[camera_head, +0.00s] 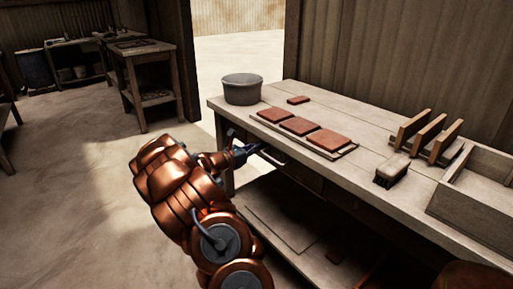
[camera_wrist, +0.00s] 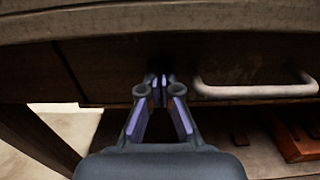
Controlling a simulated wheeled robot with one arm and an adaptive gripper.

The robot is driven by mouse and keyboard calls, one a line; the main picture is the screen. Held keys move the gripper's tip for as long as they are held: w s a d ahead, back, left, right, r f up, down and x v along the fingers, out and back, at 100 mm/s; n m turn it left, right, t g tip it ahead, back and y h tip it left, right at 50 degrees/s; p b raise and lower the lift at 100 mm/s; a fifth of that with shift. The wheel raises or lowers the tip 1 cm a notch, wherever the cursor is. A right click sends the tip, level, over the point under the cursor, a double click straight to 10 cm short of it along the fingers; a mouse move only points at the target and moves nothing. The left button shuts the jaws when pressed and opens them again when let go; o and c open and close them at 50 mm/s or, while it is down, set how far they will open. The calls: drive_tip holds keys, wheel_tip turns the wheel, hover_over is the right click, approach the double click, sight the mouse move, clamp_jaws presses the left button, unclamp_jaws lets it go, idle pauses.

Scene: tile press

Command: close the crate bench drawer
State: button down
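The bench (camera_head: 365,172) has a drawer (camera_head: 299,172) under its top, with a bar handle (camera_head: 273,158). In the wrist view the dark drawer front (camera_wrist: 225,62) fills the space under the bench edge, and the pale handle (camera_wrist: 255,92) is right of my gripper (camera_wrist: 159,80). In the head view my gripper (camera_head: 248,151) is at the drawer front, left of the handle. Its fingertips are together with nothing seen between them. They point at the drawer front; I cannot tell whether they touch it. How far out the drawer stands is hard to tell.
On the bench top are a grey bucket (camera_head: 242,89), several red tiles, a brush (camera_head: 391,170), a wooden rack (camera_head: 427,137) and a tray (camera_head: 475,215). A lower shelf (camera_head: 290,223) lies beneath. Open floor (camera_head: 85,215) is to the left; another table (camera_head: 146,75) stands behind.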

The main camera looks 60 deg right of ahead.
drive_tip(key=shift+s+d+r, duration=0.1)
drive_tip(key=shift+s+r, duration=0.05)
drive_tip(key=shift+s, duration=0.05)
drive_tip(key=p+v, duration=0.2)
drive_tip(key=v, duration=1.2)
drive_tip(key=shift+w, duration=0.25)
drive_tip(key=s+a+r+m+y, duration=0.3)
drive_tip(key=s+a+m+y, duration=0.45)
drive_tip(key=a, duration=0.55)
drive_tip(key=s+a+f+m+t+y, duration=0.1)
drive_tip(key=s+a+m+t+y, duration=0.15)
drive_tip(key=a, duration=0.85)
drive_tip(key=s+a+f+m+t+y, duration=0.1)
drive_tip(key=s+a+y, duration=0.25)
drive_tip(key=a, duration=0.85)
drive_tip(key=s+a+f+m+t+y, duration=0.2)
drive_tip(key=s+a+y, duration=0.15)
drive_tip(key=a, duration=0.75)
wheel_tip(320, 180, up, 25)
drive_tip(key=s+p, duration=0.2)
drive_tip(key=p, duration=2.1)
drive_tip(key=shift+s+a+h, duration=0.25)
drive_tip(key=shift+a+h, duration=0.05)
drive_tip(key=shift+a, duration=0.15)
